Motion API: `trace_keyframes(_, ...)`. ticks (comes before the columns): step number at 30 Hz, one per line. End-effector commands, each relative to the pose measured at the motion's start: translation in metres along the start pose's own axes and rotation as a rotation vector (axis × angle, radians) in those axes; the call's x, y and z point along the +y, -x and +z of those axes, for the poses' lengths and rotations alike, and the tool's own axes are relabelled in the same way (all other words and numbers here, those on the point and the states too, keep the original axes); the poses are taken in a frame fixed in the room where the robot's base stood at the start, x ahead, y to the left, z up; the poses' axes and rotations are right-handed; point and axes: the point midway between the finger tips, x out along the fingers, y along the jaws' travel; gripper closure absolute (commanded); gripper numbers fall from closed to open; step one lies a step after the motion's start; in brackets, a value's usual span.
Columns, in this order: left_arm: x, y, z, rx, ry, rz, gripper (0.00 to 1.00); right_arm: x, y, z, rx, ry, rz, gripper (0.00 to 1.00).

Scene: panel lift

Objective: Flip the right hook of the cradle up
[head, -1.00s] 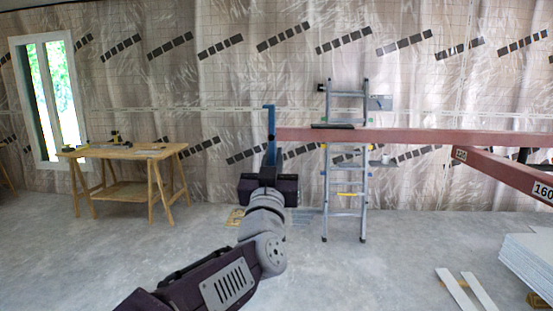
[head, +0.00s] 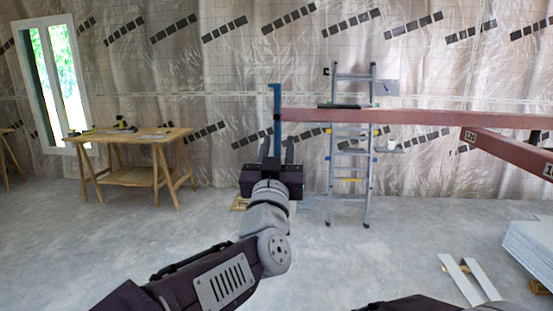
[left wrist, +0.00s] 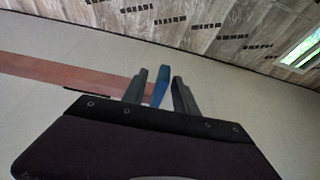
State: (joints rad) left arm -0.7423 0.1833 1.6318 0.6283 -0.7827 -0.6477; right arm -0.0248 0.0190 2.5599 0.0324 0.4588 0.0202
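A blue hook (head: 277,100) stands upright at the left end of the red cradle beam (head: 410,117). I cannot tell from the picture whether it is the one the task calls right. My left gripper (head: 277,150) is just below it with its two dark fingers spread, one on each side of the blue piece's lower part. In the left wrist view the blue hook (left wrist: 161,85) shows between the open fingers (left wrist: 158,92), with gaps visible on both sides. My right gripper is not in view.
A second red beam (head: 505,150) reaches out at the right. A ladder (head: 350,180) stands behind the main beam. A wooden workbench (head: 125,135) is at the left, and white panels (head: 530,250) lie at the right. The middle floor is clear.

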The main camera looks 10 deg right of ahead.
Motion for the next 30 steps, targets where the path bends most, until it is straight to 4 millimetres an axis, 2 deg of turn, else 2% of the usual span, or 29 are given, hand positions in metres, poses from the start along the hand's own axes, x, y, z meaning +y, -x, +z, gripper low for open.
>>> trace_keyframes(3, 0.001, 0.026, 0.002, 0.0, 0.001, 0.002, 0.65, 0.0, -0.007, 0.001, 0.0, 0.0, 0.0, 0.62)
trace_keyframes(10, 0.0, 0.056, 0.001, 0.001, 0.001, 0.001, 0.65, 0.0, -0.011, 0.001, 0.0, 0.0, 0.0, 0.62)
trace_keyframes(30, -0.001, 0.059, 0.002, -0.004, -0.001, 0.001, 0.65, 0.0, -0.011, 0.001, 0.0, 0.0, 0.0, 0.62)
